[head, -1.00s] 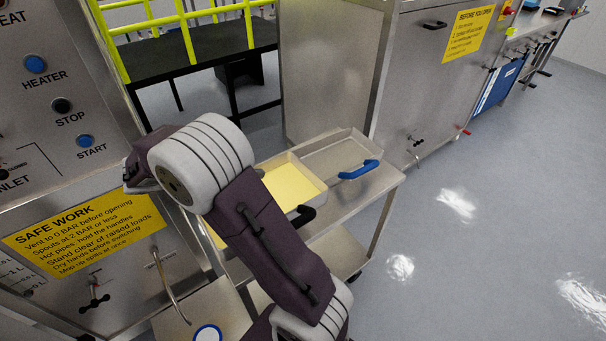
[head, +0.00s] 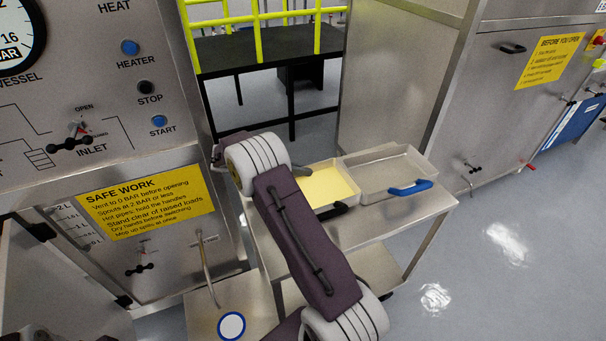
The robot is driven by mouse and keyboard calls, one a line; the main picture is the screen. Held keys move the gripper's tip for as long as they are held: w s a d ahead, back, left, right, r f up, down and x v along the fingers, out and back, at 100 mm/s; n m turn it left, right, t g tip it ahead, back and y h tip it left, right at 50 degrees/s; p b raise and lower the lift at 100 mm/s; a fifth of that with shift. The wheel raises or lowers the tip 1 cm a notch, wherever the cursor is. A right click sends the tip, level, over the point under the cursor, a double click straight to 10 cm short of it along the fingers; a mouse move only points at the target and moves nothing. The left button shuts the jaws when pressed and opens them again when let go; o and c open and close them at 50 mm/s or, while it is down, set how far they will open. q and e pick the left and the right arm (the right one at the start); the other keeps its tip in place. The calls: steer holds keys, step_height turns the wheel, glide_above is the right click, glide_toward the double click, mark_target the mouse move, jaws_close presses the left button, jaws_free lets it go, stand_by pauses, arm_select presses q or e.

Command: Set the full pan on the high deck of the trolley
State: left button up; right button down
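The full pan (head: 328,188), filled with something pale yellow, is at the level of the trolley's top deck (head: 428,205). A short black handle (head: 331,212) is at its front. Its left part is hidden behind my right arm, so I cannot tell whether it rests wholly on the deck. An empty metal pan (head: 385,172) with a blue handle stands on the deck just to its right. My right arm rises from the bottom and bends left of the full pan. My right gripper's fingers are hidden behind the arm, so their state does not show. My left gripper is out of view.
The trolley's lower deck (head: 368,272) looks clear. The vessel's control panel, with a yellow safe-work sign (head: 145,200), stands close on the left. A steel cabinet (head: 395,90) is behind the trolley. A yellow-railed black platform (head: 270,50) stands farther back. Open floor lies right.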

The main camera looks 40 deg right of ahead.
steer(key=shift+f, duration=0.75)
steer(key=shift+f, duration=0.1)
steer(key=c, duration=1.7)
jaws_free()
steer(key=shift+r, duration=0.35)
steer(key=v, duration=1.2)
steer(key=shift+a+f, duration=0.1)
steer(key=shift+f, duration=0.1)
